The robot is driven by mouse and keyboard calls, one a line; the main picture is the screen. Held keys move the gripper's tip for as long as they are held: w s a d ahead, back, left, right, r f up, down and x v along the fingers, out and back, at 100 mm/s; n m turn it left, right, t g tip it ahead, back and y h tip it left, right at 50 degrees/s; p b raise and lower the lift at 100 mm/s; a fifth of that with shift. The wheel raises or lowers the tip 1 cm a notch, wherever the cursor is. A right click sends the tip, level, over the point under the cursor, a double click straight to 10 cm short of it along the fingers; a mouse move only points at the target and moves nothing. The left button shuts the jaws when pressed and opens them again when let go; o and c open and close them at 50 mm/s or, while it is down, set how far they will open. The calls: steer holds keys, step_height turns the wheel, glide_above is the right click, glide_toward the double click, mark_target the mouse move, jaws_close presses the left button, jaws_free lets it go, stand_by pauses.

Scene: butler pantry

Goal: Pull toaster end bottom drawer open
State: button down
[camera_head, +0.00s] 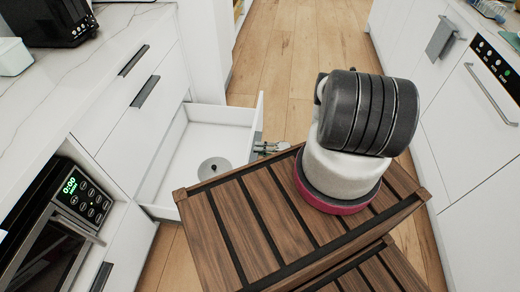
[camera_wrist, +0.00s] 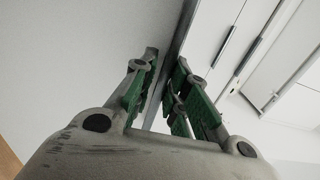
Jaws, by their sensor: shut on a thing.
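The white bottom drawer (camera_head: 207,116) in the left counter run stands pulled out, below closed drawers. A round metal object (camera_head: 215,168) lies inside it. A black appliance (camera_head: 45,18), possibly the toaster, stands on the countertop above. My gripper (camera_head: 266,147) is at the outer side of the drawer front (camera_head: 256,123). In the wrist view its green-padded fingers (camera_wrist: 163,95) close around a narrow grey bar, which looks like the drawer handle (camera_wrist: 172,65). The exact contact is partly hidden by the fingers.
A brown slatted wooden unit (camera_head: 215,225) stands close to the open drawer, below my arm. A built-in oven (camera_head: 60,235) is at the lower left. White cabinets with an appliance (camera_head: 490,95) line the right. Wooden floor (camera_head: 300,60) is free beyond.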

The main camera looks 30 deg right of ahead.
steer(key=shift+f, duration=0.1)
steer(key=c, duration=1.4)
jaws_free()
steer(key=v, duration=1.2)
